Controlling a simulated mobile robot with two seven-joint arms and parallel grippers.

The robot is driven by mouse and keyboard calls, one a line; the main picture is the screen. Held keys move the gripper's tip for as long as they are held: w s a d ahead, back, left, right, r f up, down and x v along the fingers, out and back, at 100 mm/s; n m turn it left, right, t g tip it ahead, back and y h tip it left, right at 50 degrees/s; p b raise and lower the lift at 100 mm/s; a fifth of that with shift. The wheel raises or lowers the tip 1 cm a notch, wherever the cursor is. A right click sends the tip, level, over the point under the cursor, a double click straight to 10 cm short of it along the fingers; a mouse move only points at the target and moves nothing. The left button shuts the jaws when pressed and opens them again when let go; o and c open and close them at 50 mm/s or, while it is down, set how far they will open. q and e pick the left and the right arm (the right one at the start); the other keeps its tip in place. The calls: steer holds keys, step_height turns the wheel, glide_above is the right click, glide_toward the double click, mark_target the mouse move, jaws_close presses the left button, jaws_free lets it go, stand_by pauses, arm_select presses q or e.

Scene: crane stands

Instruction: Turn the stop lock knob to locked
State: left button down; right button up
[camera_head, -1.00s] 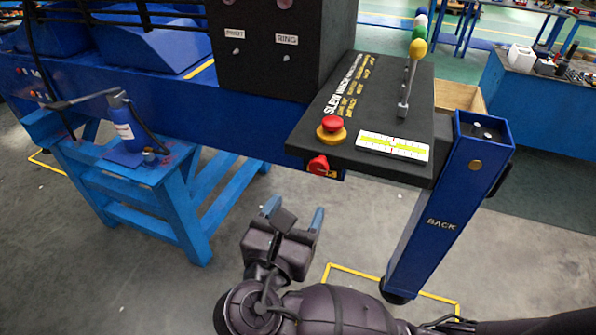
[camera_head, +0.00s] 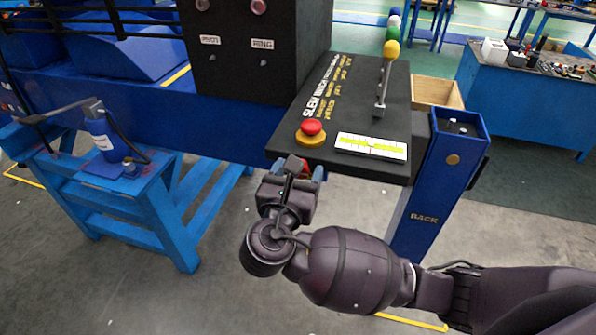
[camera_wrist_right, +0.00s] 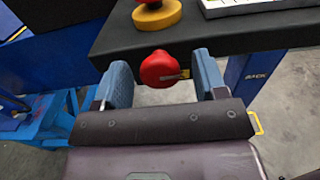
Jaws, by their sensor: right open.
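The red stop lock knob (camera_wrist_right: 160,68) is on the front edge of the black control panel (camera_wrist_right: 240,35), below the red mushroom button. In the right wrist view it sits between the two blue fingers of my right gripper (camera_wrist_right: 164,84). In the head view my right gripper (camera_head: 296,172) is at the panel's front edge and mostly hides the knob. My left gripper is out of view.
The red button on its yellow base (camera_head: 312,132) stands just above the knob. A white level gauge (camera_head: 371,146) and a lever with coloured balls (camera_head: 386,75) are on the panel. A blue post marked BACK (camera_head: 437,180) stands to the right.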

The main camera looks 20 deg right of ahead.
steer(key=c, duration=0.9)
steer(key=shift+m, duration=0.4)
arm_select(q)
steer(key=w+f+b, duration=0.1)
steer(key=b, duration=0.2)
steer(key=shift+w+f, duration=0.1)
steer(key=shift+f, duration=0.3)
arm_select(e)
steer(key=m, duration=1.5)
steer(key=shift+f+m, duration=0.1)
steer(key=shift+m, duration=0.2)
arm_select(q)
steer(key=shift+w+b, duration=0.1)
steer(key=shift+b, duration=0.2)
